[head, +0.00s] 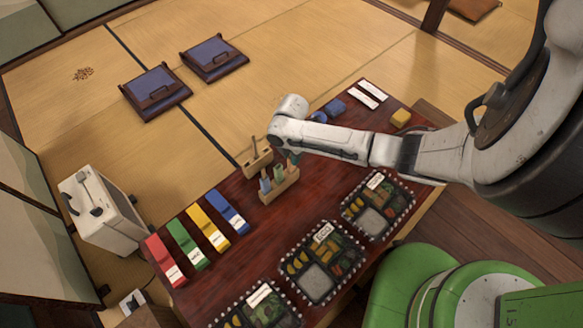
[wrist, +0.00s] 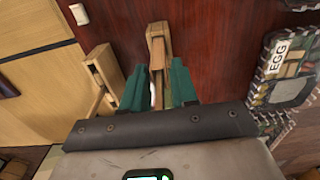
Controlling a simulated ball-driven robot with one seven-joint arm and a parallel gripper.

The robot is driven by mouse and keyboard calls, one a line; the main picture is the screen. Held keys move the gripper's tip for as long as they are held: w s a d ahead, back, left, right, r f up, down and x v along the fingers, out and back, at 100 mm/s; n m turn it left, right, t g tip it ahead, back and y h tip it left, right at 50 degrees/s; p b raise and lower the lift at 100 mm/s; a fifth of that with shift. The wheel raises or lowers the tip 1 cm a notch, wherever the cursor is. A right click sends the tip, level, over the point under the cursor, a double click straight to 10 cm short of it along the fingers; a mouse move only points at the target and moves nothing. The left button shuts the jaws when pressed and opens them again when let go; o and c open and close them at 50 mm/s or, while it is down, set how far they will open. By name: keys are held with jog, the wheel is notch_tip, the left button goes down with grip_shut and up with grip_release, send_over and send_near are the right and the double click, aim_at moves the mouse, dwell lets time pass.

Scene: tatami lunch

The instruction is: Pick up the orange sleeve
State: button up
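I cannot make out a clearly orange sleeve in either view. Red (head: 166,261), green (head: 187,244), yellow (head: 208,228) and blue (head: 228,212) sleeves with white labels lie in a row on the dark red table's left part. My gripper (wrist: 157,85) has green fingers, parted and pointing down over a wooden holder (wrist: 157,45). The holder shows between and beyond the fingers in the wrist view; whether they touch it I cannot tell. In the head view the holder (head: 279,190) has blue and green pieces standing in it, partly hidden by my wrist.
A second wooden holder (head: 257,162) stands close by, also in the wrist view (wrist: 100,75). Lunch boxes (head: 318,272) line the near edge, one labelled EGG. A yellow block (head: 400,117) and white strips (head: 368,95) lie at the far right. The table's middle left is bare.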

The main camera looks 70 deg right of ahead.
grip_shut()
dwell(0.3)
